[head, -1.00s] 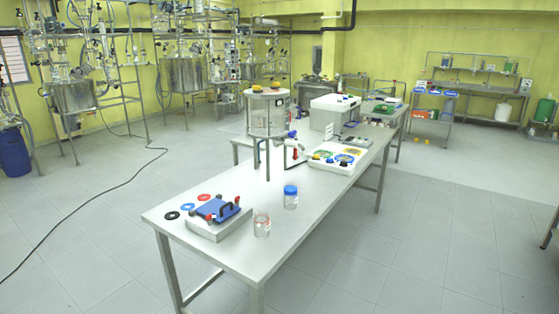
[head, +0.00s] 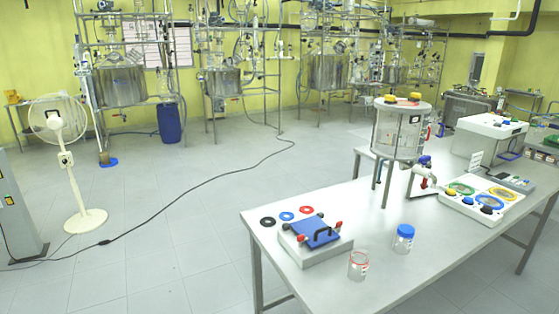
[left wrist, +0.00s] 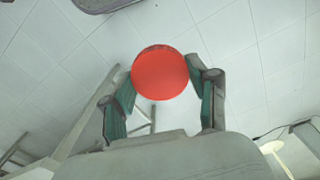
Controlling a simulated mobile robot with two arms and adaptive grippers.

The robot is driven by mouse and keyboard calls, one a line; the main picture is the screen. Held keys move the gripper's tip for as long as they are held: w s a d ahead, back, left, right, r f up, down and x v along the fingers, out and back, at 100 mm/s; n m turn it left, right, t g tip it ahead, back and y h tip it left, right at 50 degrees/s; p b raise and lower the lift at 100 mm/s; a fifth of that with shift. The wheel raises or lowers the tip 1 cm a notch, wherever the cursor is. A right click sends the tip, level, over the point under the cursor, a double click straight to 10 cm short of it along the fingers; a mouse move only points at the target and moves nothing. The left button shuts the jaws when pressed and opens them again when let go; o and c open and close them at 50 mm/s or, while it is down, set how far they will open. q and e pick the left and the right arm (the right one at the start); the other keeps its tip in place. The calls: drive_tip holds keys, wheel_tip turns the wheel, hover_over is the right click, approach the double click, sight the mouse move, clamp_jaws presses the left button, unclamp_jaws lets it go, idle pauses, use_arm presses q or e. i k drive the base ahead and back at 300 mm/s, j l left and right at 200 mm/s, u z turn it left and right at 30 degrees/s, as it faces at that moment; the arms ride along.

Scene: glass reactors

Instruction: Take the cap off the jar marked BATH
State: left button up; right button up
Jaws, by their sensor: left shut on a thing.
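My left gripper (left wrist: 162,82) is shut on a round red cap (left wrist: 160,73) in the left wrist view, with a green-padded finger on each side of it. No jar shows under the cap there. In the head view a clear jar with a red rim (head: 359,266) stands open near the front edge of the table. A second clear jar (head: 402,247) with a blue cap (head: 405,231) on it stands behind and to its right. The labels are too small to read, so I cannot tell which says BATH. My right gripper is not in view.
The steel table (head: 400,280) also bears a blue clamp device (head: 316,233), flat rings (head: 286,216), a glass vessel on legs (head: 400,130) and a white tray (head: 490,199).

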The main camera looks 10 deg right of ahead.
sight(358, 264)
drive_tip(key=i+l, duration=0.2)
drive_tip(key=l, duration=0.5)
drive_tip(key=i+l, duration=0.2)
drive_tip(key=l, duration=0.45)
drive_tip(key=i+l, duration=0.25)
drive_tip(key=l, duration=0.45)
drive_tip(key=i+l, duration=0.2)
drive_tip(key=l, duration=0.45)
drive_tip(key=i+l, duration=0.2)
drive_tip(key=l, duration=0.5)
drive_tip(key=i+l, duration=0.2)
drive_tip(key=l, duration=0.5)
drive_tip(key=i+l, duration=0.25)
drive_tip(key=l, duration=0.4)
drive_tip(key=i+l, duration=0.2)
drive_tip(key=l, duration=0.5)
